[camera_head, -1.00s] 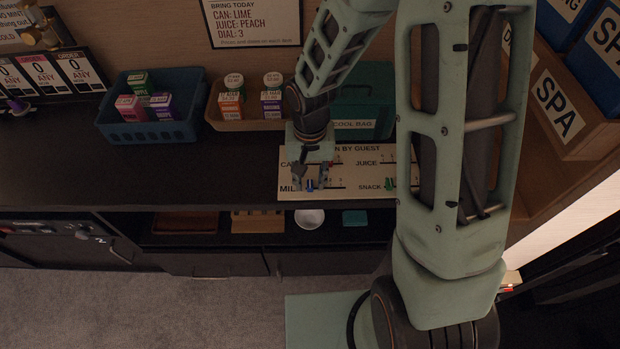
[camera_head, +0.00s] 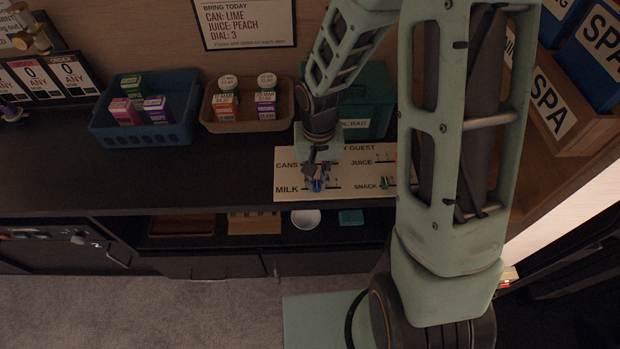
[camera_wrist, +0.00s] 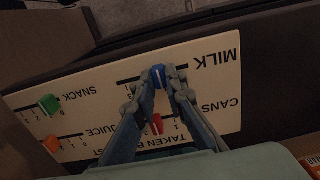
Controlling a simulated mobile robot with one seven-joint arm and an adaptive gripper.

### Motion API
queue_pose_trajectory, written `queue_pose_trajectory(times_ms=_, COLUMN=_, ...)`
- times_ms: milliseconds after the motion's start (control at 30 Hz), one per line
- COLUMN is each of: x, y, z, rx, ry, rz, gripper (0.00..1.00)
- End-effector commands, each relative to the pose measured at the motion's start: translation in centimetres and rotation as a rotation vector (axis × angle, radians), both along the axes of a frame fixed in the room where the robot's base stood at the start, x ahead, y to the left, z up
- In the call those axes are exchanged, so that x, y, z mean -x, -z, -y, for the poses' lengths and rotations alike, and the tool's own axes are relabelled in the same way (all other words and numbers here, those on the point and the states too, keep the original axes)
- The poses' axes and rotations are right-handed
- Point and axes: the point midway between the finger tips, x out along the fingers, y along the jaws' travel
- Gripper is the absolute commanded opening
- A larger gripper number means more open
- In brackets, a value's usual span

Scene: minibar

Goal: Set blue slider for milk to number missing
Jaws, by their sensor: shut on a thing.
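The cream slider board (camera_head: 340,194) lies on the dark counter, with rows lettered CANS, MILK, JUICE and SNACK. In the head view my gripper (camera_head: 318,181) points down at the board. The numbers beside the MILK track are too small to read.
A red slider (camera_wrist: 157,124) lies between my fingers' lower parts. A green slider (camera_wrist: 49,104) and an orange slider (camera_wrist: 52,144) are further left. A blue basket (camera_head: 150,133) and a tan basket (camera_head: 245,126) hold cartons. A wall note (camera_head: 245,22) reads lime, peach, dial 3.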

Motion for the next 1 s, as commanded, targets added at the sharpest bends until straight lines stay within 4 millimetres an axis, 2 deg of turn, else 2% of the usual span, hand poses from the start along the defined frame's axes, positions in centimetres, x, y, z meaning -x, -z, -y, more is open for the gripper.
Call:
queue_pose_trajectory(times_ms=100, x=-0.1, y=-0.1, z=-0.1, rx=-0.001, ry=0.0, rz=0.002, gripper=0.0)
queue_pose_trajectory(times_ms=133, x=-0.1, y=-0.1, z=-0.1, rx=-0.001, ry=0.0, rz=0.002, gripper=0.13)
queue_pose_trajectory(times_ms=300, x=-0.1, y=0.0, z=-0.1, rx=-0.001, ry=-0.001, rz=0.001, gripper=0.29)
queue_pose_trajectory(times_ms=667, x=-0.1, y=-0.5, z=-0.1, rx=-0.001, ry=0.0, rz=0.002, gripper=0.29)
queue_pose_trajectory(times_ms=833, x=-0.2, y=-2.7, z=-0.1, rx=-0.001, ry=0.0, rz=0.006, gripper=0.29)
queue_pose_trajectory(times_ms=1000, x=-0.2, y=-6.0, z=-0.1, rx=-0.002, ry=0.002, rz=0.008, gripper=0.29)
